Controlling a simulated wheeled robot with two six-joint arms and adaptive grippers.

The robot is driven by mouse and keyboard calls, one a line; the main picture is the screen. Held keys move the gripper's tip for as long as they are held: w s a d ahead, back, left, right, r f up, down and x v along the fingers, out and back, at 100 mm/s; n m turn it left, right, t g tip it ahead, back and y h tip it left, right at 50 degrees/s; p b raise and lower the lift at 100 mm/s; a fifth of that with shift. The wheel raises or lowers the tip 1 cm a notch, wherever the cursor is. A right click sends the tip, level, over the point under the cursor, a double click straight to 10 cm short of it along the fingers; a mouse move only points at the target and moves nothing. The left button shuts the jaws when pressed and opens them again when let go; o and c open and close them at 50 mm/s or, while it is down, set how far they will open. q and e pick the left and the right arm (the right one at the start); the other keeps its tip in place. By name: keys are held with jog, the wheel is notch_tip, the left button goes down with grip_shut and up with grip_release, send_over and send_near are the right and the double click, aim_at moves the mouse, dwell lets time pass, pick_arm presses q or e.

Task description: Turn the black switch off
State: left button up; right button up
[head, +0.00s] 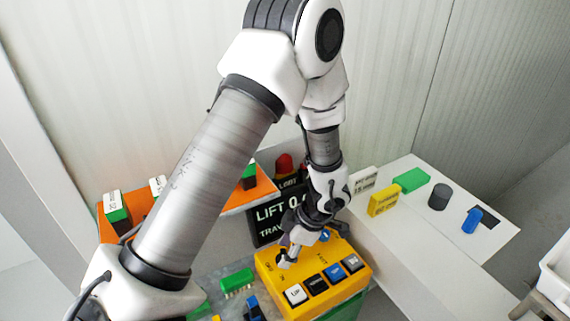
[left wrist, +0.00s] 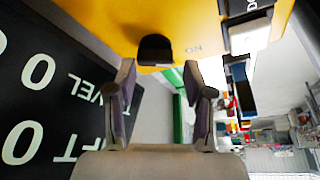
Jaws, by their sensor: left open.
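The yellow control box (head: 345,283) stands at the lower middle of the head view, with several push buttons along its front. In the left wrist view, the black switch (left wrist: 155,50) stands out from the yellow box (left wrist: 100,15), with the lettering ON to its right. My right gripper is not in view.
A black display (head: 268,222) with LIFT and TRAVEL lettering stands behind the box, and a red lamp (head: 284,163) is above it. A white table (head: 410,240) with yellow, green, black and blue pieces is to the right. An orange shelf (head: 120,200) is to the left.

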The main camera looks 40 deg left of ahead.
pick_arm(q)
jog(key=shift+w+a+f, duration=0.15)
jog(key=shift+a+f, duration=0.15)
jog(key=shift+f, duration=0.2)
jog(key=shift+w+a+f, duration=0.1)
jog(key=shift+a+f, duration=0.15)
jog(key=shift+f, duration=0.2)
jog(key=shift+s+d+r, duration=0.1)
jog(key=shift+d, duration=0.05)
jog(key=shift+s+d+r, duration=0.1)
jog(key=shift+r, duration=0.05)
jog(key=c, duration=0.9)
jog(key=shift+o, duration=0.2)
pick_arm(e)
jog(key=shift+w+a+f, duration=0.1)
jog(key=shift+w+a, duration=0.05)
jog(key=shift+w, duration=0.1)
